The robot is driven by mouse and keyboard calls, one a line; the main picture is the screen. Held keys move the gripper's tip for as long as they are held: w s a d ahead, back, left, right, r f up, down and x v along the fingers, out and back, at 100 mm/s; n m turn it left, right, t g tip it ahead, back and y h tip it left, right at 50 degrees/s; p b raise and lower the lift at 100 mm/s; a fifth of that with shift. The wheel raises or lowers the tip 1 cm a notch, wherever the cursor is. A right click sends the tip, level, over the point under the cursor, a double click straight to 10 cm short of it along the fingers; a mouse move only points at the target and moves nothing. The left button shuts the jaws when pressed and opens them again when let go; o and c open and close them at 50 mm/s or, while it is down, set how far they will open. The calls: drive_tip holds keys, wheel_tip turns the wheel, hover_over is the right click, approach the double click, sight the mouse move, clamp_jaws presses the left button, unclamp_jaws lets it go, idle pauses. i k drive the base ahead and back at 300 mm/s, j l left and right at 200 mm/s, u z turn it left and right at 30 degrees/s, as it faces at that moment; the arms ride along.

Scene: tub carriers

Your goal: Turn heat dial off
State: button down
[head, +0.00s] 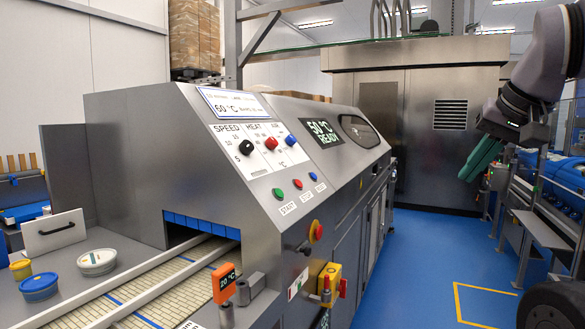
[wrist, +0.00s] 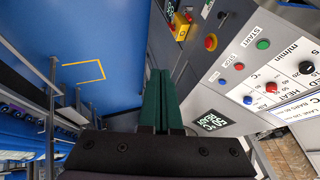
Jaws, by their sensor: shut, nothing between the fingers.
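The heat dial (head: 271,143) is a red knob under the label HEAT on the sloped panel of the grey machine. It sits between the black speed dial (head: 245,147) and a blue dial (head: 289,137). The red heat dial also shows in the wrist view (wrist: 271,87), at the right. Its exact pointer setting is too small to read. My gripper (head: 470,174) has green fingers and hangs over the aisle, well right of the panel. In the wrist view its fingers (wrist: 158,78) are together and empty, apart from the dials.
Start, stop and other buttons (head: 297,184) sit below the dials, with a red emergency stop (head: 316,231) lower down. A display (head: 322,132) reads 50 °C READY. A conveyor (head: 160,290) with tubs beside it runs at the front left. The blue aisle floor (head: 420,265) is clear.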

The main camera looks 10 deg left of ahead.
sight(272, 144)
drive_tip(key=i+l+u, duration=0.15)
drive_tip(key=u, duration=0.25)
drive_tip(key=i+l+u, duration=0.15)
drive_tip(key=l+u, duration=0.2)
drive_tip(key=i+l+u, duration=0.1)
drive_tip(key=l+u, duration=0.15)
drive_tip(key=u, duration=0.15)
